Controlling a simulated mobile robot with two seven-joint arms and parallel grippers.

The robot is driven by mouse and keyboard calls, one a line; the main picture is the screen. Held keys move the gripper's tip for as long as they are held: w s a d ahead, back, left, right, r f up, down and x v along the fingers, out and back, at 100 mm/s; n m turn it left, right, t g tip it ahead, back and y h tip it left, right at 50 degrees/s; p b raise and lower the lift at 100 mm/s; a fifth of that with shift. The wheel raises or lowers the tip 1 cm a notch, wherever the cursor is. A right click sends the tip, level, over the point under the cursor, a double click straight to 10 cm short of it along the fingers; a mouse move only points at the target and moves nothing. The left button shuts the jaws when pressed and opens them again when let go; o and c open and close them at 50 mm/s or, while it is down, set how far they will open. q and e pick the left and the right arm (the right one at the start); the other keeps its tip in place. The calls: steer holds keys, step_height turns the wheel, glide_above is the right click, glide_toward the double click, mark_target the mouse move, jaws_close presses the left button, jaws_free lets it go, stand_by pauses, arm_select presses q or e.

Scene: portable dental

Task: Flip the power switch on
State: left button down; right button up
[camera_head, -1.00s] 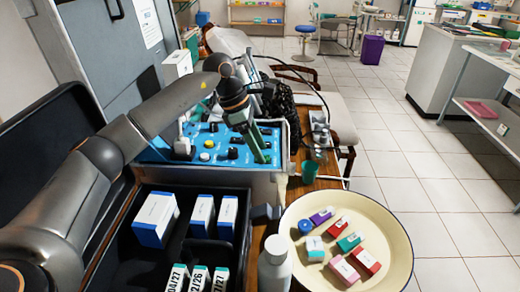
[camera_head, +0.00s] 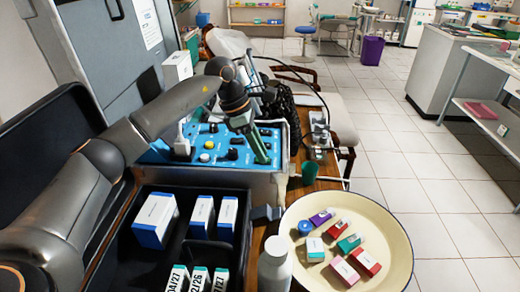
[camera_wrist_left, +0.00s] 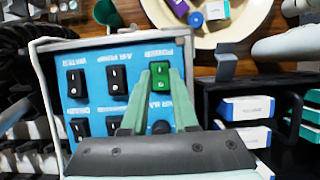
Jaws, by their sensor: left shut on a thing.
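The blue control panel (camera_head: 210,150) sits on a metal-sided unit behind the black case. In the left wrist view, the panel (camera_wrist_left: 95,52) shows several black rocker switches and one green power switch (camera_wrist_left: 160,98) under an upside-down POWER label. My left gripper (camera_head: 264,158) reaches down onto the right side of the panel, its green fingers pointing at the surface. In the left wrist view, the left gripper (camera_wrist_left: 160,78) has one finger on each side of the green switch and is shut on it. The switch is hidden by the fingers in the head view. My right gripper is not in view.
A black case (camera_head: 180,262) with white-and-blue boxes lies in front of the panel. A white bottle (camera_head: 275,262) and a cream tray (camera_head: 395,250) with small boxes stand at right. A green cup (camera_head: 310,172) is right of the unit. Dark cables run behind the panel.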

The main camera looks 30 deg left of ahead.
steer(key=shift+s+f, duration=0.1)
arm_select(q)
steer(key=shift+r, duration=0.1)
steer(key=y+p, duration=0.1)
steer(key=p, duration=0.1)
steer(key=g+y+p, duration=0.1)
steer(key=p, duration=0.1)
steer(key=shift+w+d+r, duration=0.15)
steer(key=shift+d+r, duration=0.05)
steer(key=shift+d, duration=0.15)
steer(key=shift+f+y+p, duration=0.15)
steer(key=shift+y+p, duration=0.15)
steer(key=shift+p, duration=0.1)
steer(key=shift+f, duration=0.1)
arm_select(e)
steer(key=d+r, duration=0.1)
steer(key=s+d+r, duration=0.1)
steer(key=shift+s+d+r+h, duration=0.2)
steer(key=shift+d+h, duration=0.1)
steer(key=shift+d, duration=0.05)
arm_select(q)
steer(key=c, duration=0.7)
jaws_free()
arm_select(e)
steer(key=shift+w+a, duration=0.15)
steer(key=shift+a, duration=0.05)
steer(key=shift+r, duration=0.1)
